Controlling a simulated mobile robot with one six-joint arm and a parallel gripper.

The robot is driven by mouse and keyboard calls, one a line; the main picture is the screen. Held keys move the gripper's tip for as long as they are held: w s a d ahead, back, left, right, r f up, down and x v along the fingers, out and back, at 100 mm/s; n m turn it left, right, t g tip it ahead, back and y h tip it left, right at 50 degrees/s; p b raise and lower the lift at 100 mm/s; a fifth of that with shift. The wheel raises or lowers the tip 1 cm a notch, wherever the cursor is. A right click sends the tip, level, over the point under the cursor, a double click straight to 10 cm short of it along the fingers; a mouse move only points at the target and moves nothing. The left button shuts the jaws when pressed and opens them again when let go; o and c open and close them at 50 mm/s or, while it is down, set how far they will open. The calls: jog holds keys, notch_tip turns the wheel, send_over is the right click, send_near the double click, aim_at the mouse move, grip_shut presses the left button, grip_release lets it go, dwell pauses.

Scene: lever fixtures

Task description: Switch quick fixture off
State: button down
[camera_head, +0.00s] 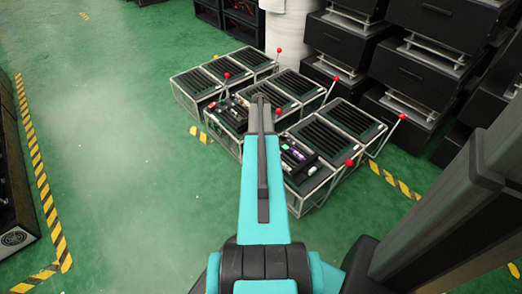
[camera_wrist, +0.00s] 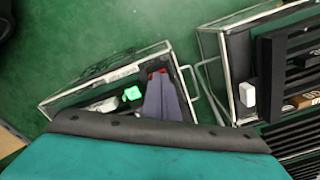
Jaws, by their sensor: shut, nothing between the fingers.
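Several black fixtures with grey metal frames stand on the green floor, each with a lever ending in a red knob. I cannot tell which is the quick fixture. A front-left fixture (camera_head: 228,117) and a front-right one (camera_head: 312,178) hold small parts. Red knobs show at the left (camera_head: 212,105), middle (camera_head: 279,112) and front right (camera_head: 349,163). My gripper (camera_head: 260,99) is shut and empty, appearing over the middle of the group; contact cannot be told. In the wrist view, a framed fixture (camera_wrist: 75,97) has a glowing green spot (camera_wrist: 132,93) and red-tipped grey-purple pieces I cannot identify.
Stacked black crates (camera_head: 345,40) stand behind and right of the fixtures, with a pale column (camera_head: 286,28) at the back. Open green floor (camera_head: 120,150) lies to the left. Yellow-black tape (camera_head: 40,165) marks the floor near dark equipment (camera_head: 12,190) at the left edge.

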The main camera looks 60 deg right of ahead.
jog(key=shift+f, duration=0.55)
dwell(0.5)
jog(key=shift+r, duration=0.1)
jog(key=shift+r+p, duration=2.65)
jog(key=shift+r, duration=0.8)
